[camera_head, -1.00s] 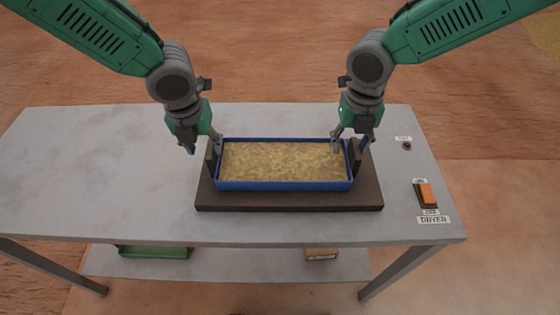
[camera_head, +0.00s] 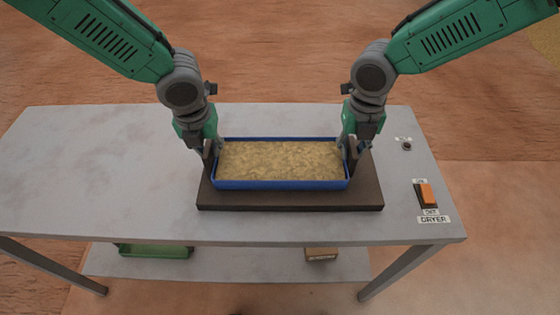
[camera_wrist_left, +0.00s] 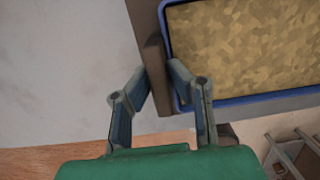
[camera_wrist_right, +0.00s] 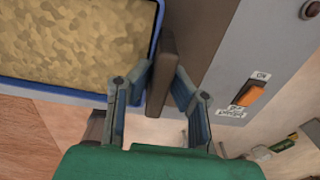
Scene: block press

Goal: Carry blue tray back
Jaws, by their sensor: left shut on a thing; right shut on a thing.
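The blue tray (camera_head: 282,185), filled with a tan, grainy material (camera_head: 280,160), sits level over the dark base plate (camera_head: 290,201) on the table. A dark upright end piece stands at each short end of the tray. My left gripper (camera_head: 211,150) is shut on the left end piece (camera_wrist_left: 150,55), with one finger on each side of it. My right gripper (camera_head: 352,150) is shut on the right end piece (camera_wrist_right: 166,55) in the same way. Whether the tray's underside touches the base plate cannot be seen.
The grey table (camera_head: 100,170) is clear to the left. On the right are an orange switch (camera_head: 426,194) with a DRYER label (camera_head: 433,219) and a small dark button (camera_head: 407,146). A green tray (camera_head: 155,251) and a small brown box (camera_head: 321,254) lie on the lower shelf.

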